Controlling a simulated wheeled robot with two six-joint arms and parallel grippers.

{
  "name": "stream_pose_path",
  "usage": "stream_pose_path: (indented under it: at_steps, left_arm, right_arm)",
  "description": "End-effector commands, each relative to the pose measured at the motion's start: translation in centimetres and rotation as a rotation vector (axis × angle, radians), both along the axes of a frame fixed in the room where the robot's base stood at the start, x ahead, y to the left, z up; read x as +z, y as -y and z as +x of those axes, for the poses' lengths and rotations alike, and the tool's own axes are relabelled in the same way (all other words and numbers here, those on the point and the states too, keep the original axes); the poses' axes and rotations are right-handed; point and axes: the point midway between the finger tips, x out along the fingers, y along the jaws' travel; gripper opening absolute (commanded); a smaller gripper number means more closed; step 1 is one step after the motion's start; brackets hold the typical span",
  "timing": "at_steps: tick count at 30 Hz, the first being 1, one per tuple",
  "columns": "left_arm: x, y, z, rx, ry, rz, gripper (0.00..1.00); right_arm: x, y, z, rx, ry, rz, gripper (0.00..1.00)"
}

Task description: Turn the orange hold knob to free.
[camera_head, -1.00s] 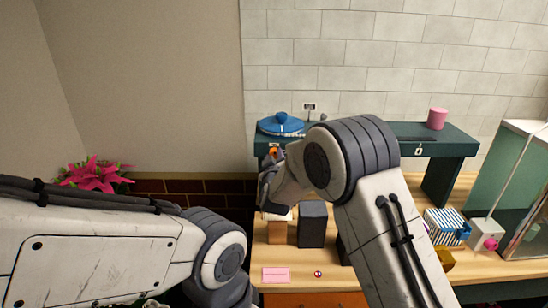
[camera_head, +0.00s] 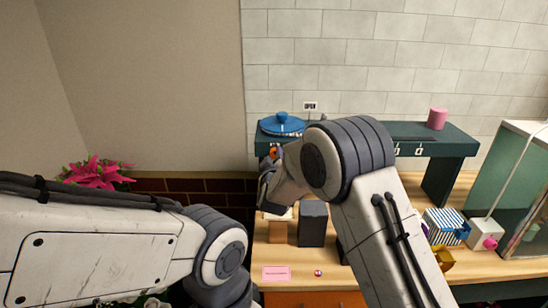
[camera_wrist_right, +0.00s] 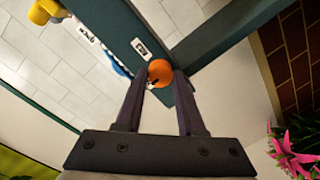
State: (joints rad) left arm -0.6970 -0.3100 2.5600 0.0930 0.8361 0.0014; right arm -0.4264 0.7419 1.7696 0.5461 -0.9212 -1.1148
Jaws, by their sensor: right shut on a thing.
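The orange hold knob (camera_head: 274,152) is on the front edge of the dark green shelf (camera_head: 455,149), near its left end. It shows as an orange ball in the right wrist view (camera_wrist_right: 160,71), with a small dark mark on its lower side. My right gripper (camera_head: 270,163) has its fingertips on both sides of the knob and is shut on it. In the head view my wrist partly hides this grip. A small white label (camera_wrist_right: 139,46) is beside the knob on the shelf edge. My left arm comes in from the left, but its gripper is out of the picture.
A blue lid-like object (camera_head: 282,124) and a pink cylinder (camera_head: 437,119) are on the shelf. Below it, a dark block (camera_head: 312,224), a striped box (camera_head: 443,226) and a white box with a pink knob (camera_head: 486,234) stand on the wooden counter. Pink flowers (camera_head: 97,173) are at left.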

Motion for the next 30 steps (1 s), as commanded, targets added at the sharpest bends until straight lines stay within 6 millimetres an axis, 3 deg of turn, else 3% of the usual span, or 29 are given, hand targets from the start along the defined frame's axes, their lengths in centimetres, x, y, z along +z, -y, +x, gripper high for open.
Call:
stream_pose_path:
  at_steps: [1,3,16,30]
  left_arm:
    - [0.0,0.0,0.0,0.000,0.000,0.000,0.50]
    - [0.0,0.0,0.0,0.000,0.000,0.000,0.50]
    - [-0.5,0.0,0.0,0.000,0.000,0.000,0.50]
    - [-3.5,0.0,0.0,-0.002,0.000,0.000,0.50]
  right_arm:
    - [0.0,-0.1,0.0,0.002,0.001,-0.002,0.46]
    - [0.0,-0.1,0.0,0.002,0.000,-0.002,0.68]
    - [-0.1,0.0,-0.9,0.001,0.000,0.000,0.68]
    - [0.7,-0.1,-9.2,0.004,0.001,0.000,0.68]
